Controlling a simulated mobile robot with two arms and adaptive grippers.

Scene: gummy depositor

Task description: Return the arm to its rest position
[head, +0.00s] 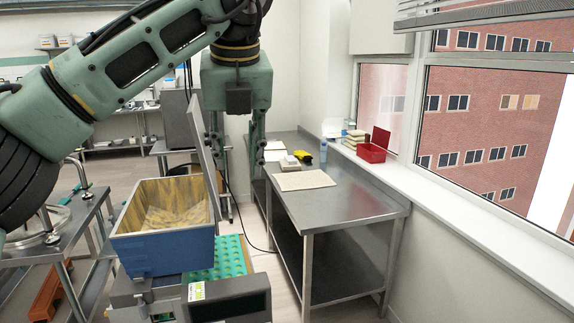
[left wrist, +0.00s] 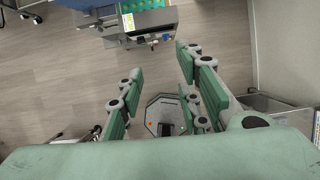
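My left arm (head: 138,52) reaches in from the left across the top of the head view. Its gripper (head: 237,158) hangs down, with its two fingers spread apart and nothing between them. In the left wrist view the gripper (left wrist: 158,62) is also open and empty above the grey floor. The gummy depositor's blue hopper (head: 165,250) stands below and left of the gripper, its inside yellowish. Its grey lid (head: 202,140) stands raised close to the left finger in the picture; I cannot tell whether they touch. My right gripper is in neither view.
A green mould tray (head: 233,258) lies at the depositor. A steel table (head: 345,213) on the right holds a beige mat (head: 304,181) and small items. A red box (head: 374,150) sits on the windowsill. A metal cart (head: 85,222) stands left.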

